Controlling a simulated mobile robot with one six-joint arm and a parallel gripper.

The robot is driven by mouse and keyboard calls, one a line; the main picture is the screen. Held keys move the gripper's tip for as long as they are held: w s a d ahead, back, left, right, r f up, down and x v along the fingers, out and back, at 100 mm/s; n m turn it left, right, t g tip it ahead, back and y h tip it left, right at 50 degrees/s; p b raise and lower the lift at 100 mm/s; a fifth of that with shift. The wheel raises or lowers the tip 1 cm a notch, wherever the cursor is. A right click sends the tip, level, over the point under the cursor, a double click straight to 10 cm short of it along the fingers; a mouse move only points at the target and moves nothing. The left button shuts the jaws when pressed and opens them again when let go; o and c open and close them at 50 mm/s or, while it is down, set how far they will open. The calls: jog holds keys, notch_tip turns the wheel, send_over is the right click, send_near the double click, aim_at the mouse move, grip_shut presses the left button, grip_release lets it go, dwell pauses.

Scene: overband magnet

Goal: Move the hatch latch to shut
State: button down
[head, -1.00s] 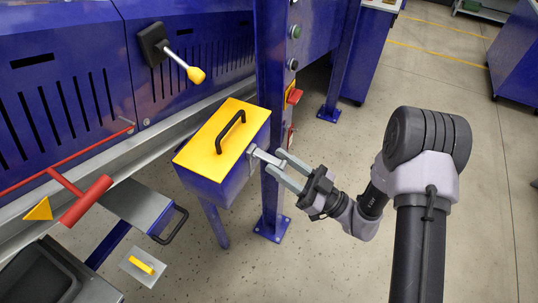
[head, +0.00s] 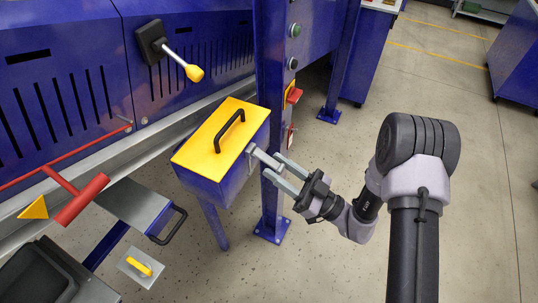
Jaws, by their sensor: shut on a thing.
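The hatch is a blue box with a yellow lid (head: 205,150) and a black handle (head: 230,130), left of centre; its lid is down. The hatch latch (head: 265,158) is a small grey metal lever on the box's right side. It sticks out to the right, toward my gripper. My gripper (head: 276,170) comes in from the right, with its two grey fingers around the outer end of the latch, shut on it. The fingers partly hide the latch's end.
A blue post (head: 271,100) stands right behind the box, close to my fingers, with buttons and a red switch (head: 293,96). A yellow-tipped lever (head: 194,73) is on the machine wall. A red T-handle (head: 82,200) is at left. Open floor lies right.

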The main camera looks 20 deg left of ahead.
jog(key=shift+a+f, duration=0.4)
jog(key=shift+f, duration=0.2)
jog(key=shift+a+f, duration=0.1)
jog(key=shift+w+a+f+b, duration=0.1)
jog(key=shift+a+f+b, duration=0.2)
jog(key=shift+a+f, duration=0.3)
jog(key=shift+a+f, duration=0.4)
jog(key=shift+a, duration=0.4)
